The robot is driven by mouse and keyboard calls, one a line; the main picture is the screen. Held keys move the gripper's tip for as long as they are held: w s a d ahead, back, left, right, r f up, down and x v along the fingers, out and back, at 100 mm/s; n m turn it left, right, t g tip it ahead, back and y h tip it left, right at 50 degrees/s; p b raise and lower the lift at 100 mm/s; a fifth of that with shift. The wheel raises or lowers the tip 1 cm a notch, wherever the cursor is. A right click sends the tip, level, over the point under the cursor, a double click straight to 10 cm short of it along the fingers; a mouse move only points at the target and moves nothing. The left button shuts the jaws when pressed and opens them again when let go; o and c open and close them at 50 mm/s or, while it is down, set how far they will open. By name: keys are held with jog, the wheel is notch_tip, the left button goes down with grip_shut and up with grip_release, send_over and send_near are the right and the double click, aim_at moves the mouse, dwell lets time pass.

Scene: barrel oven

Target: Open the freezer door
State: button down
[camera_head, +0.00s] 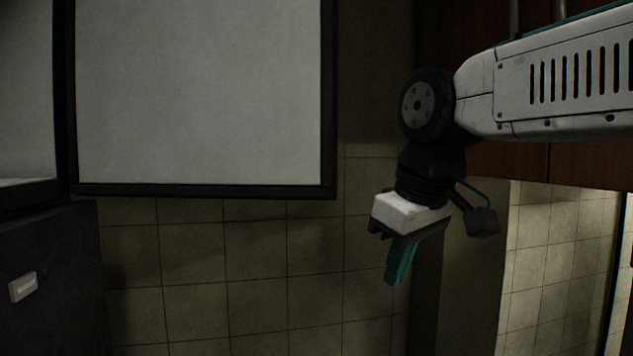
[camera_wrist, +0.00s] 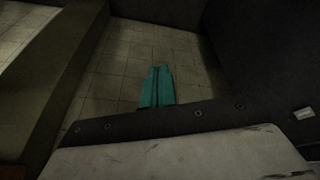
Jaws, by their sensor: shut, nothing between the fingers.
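My gripper (camera_head: 394,277) hangs from the arm at the right of centre in the head view, pointing down with its teal fingers together. It holds nothing and touches nothing that I can see. In the wrist view the teal fingers (camera_wrist: 157,86) lie side by side over the tiled floor. A dark cabinet (camera_head: 50,285) with a small white label (camera_head: 23,286) stands at the lower left, apart from my gripper. A pale panel in a dark frame (camera_head: 200,90) is beside and above it. I cannot tell which of these is the freezer door; no handle is clear.
Beige tiles (camera_head: 250,290) fill the area below the panel. A dark upright post (camera_head: 470,270) stands right of my gripper, close to it in the picture. Brown wooden panelling (camera_head: 590,165) is at the upper right. The wrist view shows open floor (camera_wrist: 115,65) beyond the fingers.

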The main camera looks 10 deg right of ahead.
aim_at(317, 181)
jog(key=w+a+r+n+t+y, duration=0.1)
jog(key=w+a+r+n+t, duration=0.2)
jog(key=r, duration=0.6)
jog(key=w+a+r+n+y, duration=0.1)
jog(key=w+a+r+n, duration=0.3)
jog(key=r, duration=0.5)
jog(key=shift+n, duration=0.4)
jog(key=x, duration=0.3)
jog(key=w+x, duration=0.1)
jog(key=x, duration=0.7)
jog(key=shift+w+d+r, duration=0.2)
jog(key=shift+w+d, duration=0.1)
jog(key=shift+w, duration=0.1)
jog(key=shift+w+d, duration=0.1)
jog(key=shift+w, duration=0.5)
jog(key=shift+w, duration=0.1)
jog(key=w+d+n+y, duration=0.1)
jog(key=w+d, duration=0.1)
jog(key=w, duration=1.2)
jog(key=shift+w+n+g, duration=0.2)
jog(key=shift+n+g, duration=0.1)
jog(key=shift+n, duration=0.1)
